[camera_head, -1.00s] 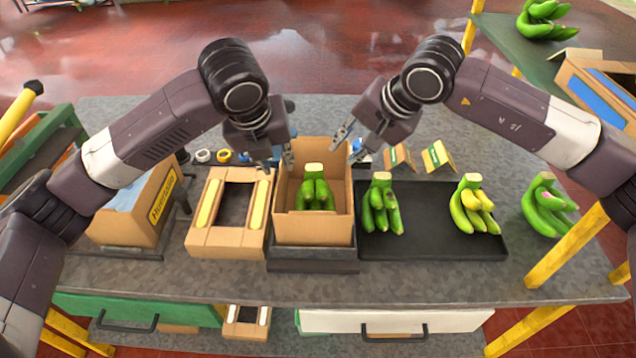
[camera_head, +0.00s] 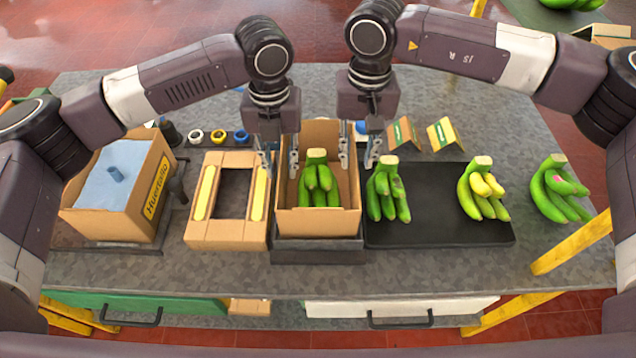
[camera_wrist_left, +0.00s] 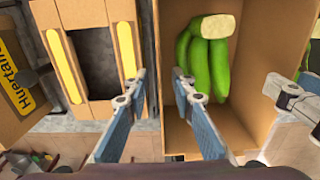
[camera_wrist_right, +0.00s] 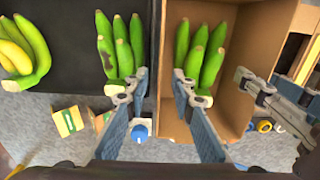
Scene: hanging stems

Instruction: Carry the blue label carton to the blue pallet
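An open cardboard carton (camera_head: 318,222) stands on a dark stand at the middle of the bench, with a green banana bunch (camera_head: 319,182) inside. No blue label shows on its visible faces. My left gripper (camera_head: 279,162) is open, with one finger on each side of the carton's left wall; this also shows in the left wrist view (camera_wrist_left: 160,90). My right gripper (camera_head: 358,155) is open, with its fingers on either side of the right wall, as in the right wrist view (camera_wrist_right: 155,90). Neither is visibly closed on the cardboard. I cannot identify a blue pallet.
A cardboard frame (camera_head: 227,238) with yellow pads is close to the carton's left. A "Huertalio" carton (camera_head: 140,217) with blue paper stands further left. A black tray (camera_head: 435,228) with banana bunches adjoins the right. Two small cards (camera_head: 445,133) and colored rolls (camera_head: 218,136) stand behind.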

